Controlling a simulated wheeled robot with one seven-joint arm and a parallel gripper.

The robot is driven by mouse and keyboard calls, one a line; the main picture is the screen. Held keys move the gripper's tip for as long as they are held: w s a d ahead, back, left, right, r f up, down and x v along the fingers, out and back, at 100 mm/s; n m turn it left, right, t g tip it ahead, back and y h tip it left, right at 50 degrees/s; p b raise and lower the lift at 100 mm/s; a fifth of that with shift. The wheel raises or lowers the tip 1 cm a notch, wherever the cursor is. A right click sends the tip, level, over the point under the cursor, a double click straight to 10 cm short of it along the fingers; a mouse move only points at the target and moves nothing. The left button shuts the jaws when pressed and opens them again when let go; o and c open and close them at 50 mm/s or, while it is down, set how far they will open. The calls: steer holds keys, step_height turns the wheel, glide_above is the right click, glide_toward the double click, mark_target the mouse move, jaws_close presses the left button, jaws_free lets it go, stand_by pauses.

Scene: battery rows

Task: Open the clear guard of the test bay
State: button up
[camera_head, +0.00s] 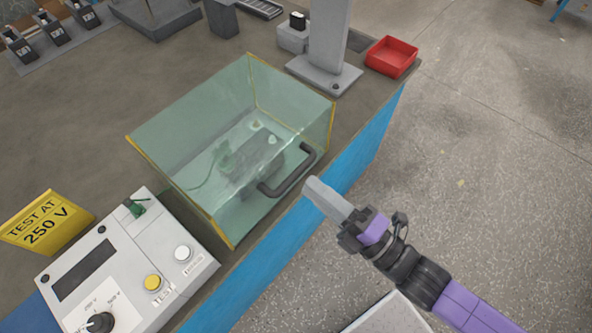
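The clear guard (180,125) is a greenish see-through box with yellow edges, standing closed on the bench. A dark bar handle (289,172) sits on its front face. A dark grey item with green parts (245,163) lies under the guard, blurred by the clear panels. My gripper (314,186) is just to the right of the handle in the picture, off the bench's front edge. Its fingers look close together, with nothing visible between them. I cannot tell whether it touches the handle or how far the fingers are apart.
A tester box (125,262) with knob and buttons stands at lower left, beside a yellow "TEST AT 250 V" sign (45,222). A grey column (328,40) and a red tray (391,57) stand behind the guard. The floor (480,150) at right is open.

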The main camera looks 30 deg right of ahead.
mark_target(296, 172)
steer(key=shift+p+x, duration=0.3)
steer(key=shift+x, duration=2.4)
jaws_close()
